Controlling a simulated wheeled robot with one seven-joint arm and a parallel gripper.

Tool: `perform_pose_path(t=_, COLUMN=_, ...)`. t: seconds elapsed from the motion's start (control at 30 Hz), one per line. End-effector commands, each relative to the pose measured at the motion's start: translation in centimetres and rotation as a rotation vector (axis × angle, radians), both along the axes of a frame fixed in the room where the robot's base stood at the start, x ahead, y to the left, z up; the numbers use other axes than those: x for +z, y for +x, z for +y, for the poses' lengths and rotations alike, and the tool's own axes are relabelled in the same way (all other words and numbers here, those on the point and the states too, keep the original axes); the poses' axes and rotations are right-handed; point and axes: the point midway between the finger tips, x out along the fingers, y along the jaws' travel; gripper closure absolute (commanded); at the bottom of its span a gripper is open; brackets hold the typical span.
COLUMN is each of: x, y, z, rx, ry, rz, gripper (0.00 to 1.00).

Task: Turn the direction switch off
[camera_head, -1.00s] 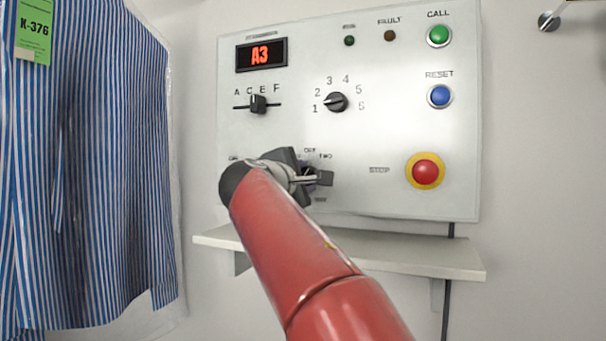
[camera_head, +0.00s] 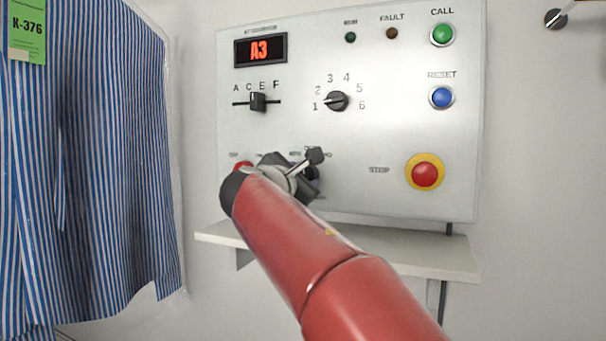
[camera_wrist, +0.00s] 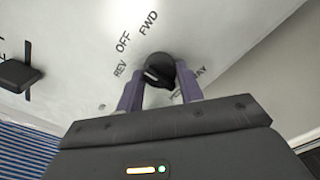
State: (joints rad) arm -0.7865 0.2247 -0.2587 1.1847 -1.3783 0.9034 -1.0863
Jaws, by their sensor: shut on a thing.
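The direction switch (camera_wrist: 160,66) is a round black knob on the grey panel (camera_wrist: 70,50), with REV, OFF and FWD printed beside it in the wrist view. My gripper (camera_wrist: 159,76) has its two purple fingers on either side of the knob, shut on it. A pale mark shows on the knob, but I cannot tell surely which word it points to. In the head view my gripper (camera_head: 312,178) is at the panel's lower middle, and my wrist hides most of the switch.
The panel also carries a slider (camera_head: 258,102), a numbered rotary knob (camera_head: 337,101), a red stop button (camera_head: 425,172), a blue reset button (camera_head: 441,97) and a green call button (camera_head: 442,34). A shelf (camera_head: 440,258) runs below. A striped shirt (camera_head: 100,170) hangs at left.

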Motion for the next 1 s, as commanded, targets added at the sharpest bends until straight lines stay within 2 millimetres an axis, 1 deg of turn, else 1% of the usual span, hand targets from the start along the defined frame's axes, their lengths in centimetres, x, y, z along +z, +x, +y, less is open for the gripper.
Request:
perform_pose_path(t=0.33, x=0.0, y=0.0, z=0.0, rx=0.0, ry=-0.003, rz=0.001, gripper=0.86)
perform_pose_path(t=0.37, x=0.0, y=0.0, z=0.0, rx=0.0, ry=-0.003, rz=0.001, gripper=0.62)
perform_pose_path(t=0.5, x=0.0, y=0.0, z=0.0, rx=0.0, ry=-0.002, rz=0.001, gripper=0.44)
perform_pose_path(t=0.53, x=0.0, y=0.0, z=0.0, rx=0.0, ry=-0.002, rz=0.001, gripper=0.42)
perform_pose_path(t=0.83, x=0.0, y=-0.2, z=0.1, rx=0.001, ry=-0.002, rz=0.0, gripper=0.42)
perform_pose_path(t=0.93, x=-0.1, y=-1.2, z=0.5, rx=0.002, ry=0.0, rz=0.0, gripper=0.42)
perform_pose_path(t=1.0, x=-0.2, y=-2.2, z=0.8, rx=0.003, ry=0.0, rz=0.0, gripper=0.42)
